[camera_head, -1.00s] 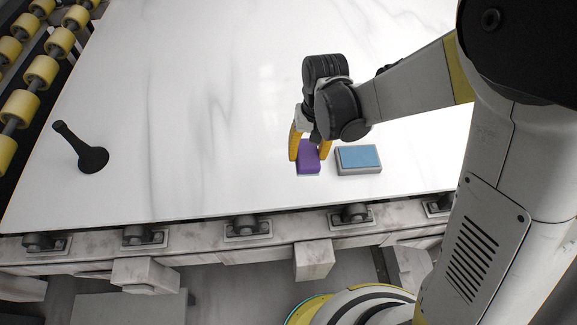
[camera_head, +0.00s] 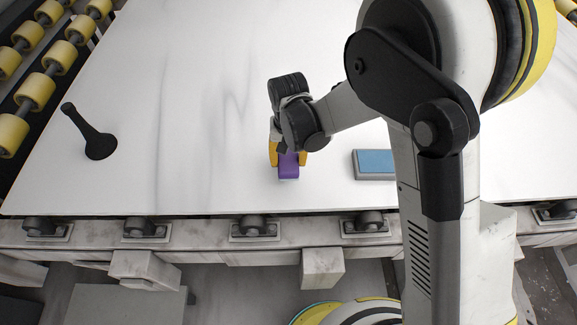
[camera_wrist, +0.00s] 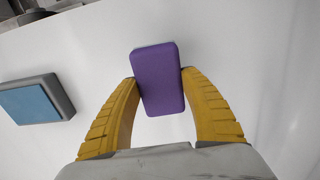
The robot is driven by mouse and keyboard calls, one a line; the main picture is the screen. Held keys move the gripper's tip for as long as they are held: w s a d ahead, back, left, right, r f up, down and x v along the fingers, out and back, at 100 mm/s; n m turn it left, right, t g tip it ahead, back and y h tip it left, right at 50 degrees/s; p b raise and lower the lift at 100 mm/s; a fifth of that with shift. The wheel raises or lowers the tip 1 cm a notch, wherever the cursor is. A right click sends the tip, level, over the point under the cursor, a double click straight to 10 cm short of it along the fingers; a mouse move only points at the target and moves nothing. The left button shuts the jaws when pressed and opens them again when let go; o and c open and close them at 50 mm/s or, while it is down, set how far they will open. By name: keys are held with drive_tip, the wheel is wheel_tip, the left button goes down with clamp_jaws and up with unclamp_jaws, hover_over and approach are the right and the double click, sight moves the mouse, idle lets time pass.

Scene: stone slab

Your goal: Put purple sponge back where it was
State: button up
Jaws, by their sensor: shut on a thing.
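The purple sponge (camera_head: 289,165) is between the yellow fingers of my gripper (camera_head: 288,158), over the white slab near its front edge. In the wrist view the purple sponge (camera_wrist: 157,78) sits between the two fingertips of my gripper (camera_wrist: 158,82), which touch its sides. A grey block with a blue top (camera_head: 374,164) lies to the right, partly hidden by my arm; the blue-topped block (camera_wrist: 36,99) is at the left in the wrist view.
A black flared object with a long neck (camera_head: 90,133) is on the left of the white slab (camera_head: 190,120). Yellow rollers (camera_head: 37,90) run along the left side. The slab's front edge has metal roller supports below. The slab between the black object and my gripper is clear.

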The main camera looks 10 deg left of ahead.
sight(288, 166)
drive_tip(key=shift+f+b, duration=0.45)
drive_tip(key=shift+f, duration=1.1)
drive_tip(key=shift+f, duration=0.15)
drive_tip(key=o, duration=1)
wheel_tip(288, 166, up, 12)
drive_tip(key=p, duration=0.4)
drive_tip(key=shift+r, duration=0.2)
drive_tip(key=shift+d, duration=0.1)
